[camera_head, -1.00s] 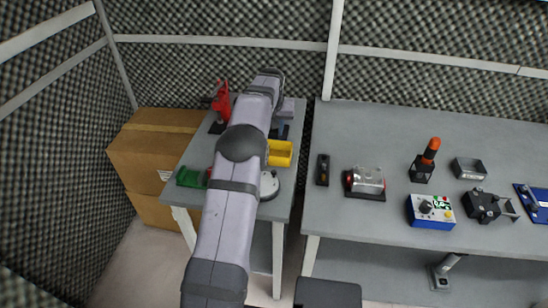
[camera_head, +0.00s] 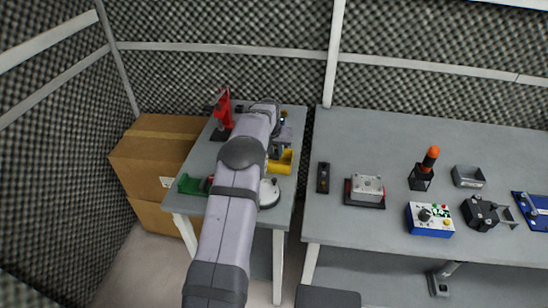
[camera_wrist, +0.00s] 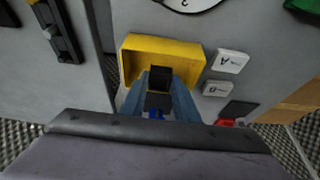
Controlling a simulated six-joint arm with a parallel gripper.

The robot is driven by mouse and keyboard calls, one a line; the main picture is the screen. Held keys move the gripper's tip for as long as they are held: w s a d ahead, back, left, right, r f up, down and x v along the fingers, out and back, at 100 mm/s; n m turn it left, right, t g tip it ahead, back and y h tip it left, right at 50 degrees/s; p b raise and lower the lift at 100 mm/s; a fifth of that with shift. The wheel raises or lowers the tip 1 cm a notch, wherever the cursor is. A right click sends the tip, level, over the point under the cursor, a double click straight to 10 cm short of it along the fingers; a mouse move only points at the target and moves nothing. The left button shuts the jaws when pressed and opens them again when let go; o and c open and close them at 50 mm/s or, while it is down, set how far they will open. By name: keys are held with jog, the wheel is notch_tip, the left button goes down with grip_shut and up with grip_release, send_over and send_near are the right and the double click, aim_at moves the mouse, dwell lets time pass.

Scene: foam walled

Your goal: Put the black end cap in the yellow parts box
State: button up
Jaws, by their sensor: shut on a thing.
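The yellow parts box (camera_wrist: 131,65) is an open tray in the upper middle of the wrist view. In the head view the box (camera_head: 287,165) stands on the left table, partly hidden by my arm and gripper. My gripper (camera_wrist: 160,84) is shut on a small black block, the black end cap (camera_wrist: 161,73). The cap is between the fingertips and overlaps the box's opening in the wrist view. I cannot tell whether it is above the box floor or touching it.
White tiles marked A (camera_wrist: 232,61) and B (camera_wrist: 216,88) lie right of the box in the wrist view. A round dial (camera_head: 269,193), a green part (camera_head: 194,184) and a red tool (camera_head: 223,110) are also on the left table. A gap separates it from the right table.

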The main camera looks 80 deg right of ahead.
aim_at(274, 158)
jog(key=shift+f+p, duration=0.6)
jog(key=shift+f, duration=1.3)
jog(key=shift+f, duration=0.2)
jog(key=o, duration=1)
jog(key=shift+r, duration=0.1)
jog(key=shift+a+r, duration=0.1)
jog(key=shift+r, duration=0.45)
jog(key=b+v, duration=0.3)
jog(key=v, duration=0.8)
jog(key=shift+a, duration=0.15)
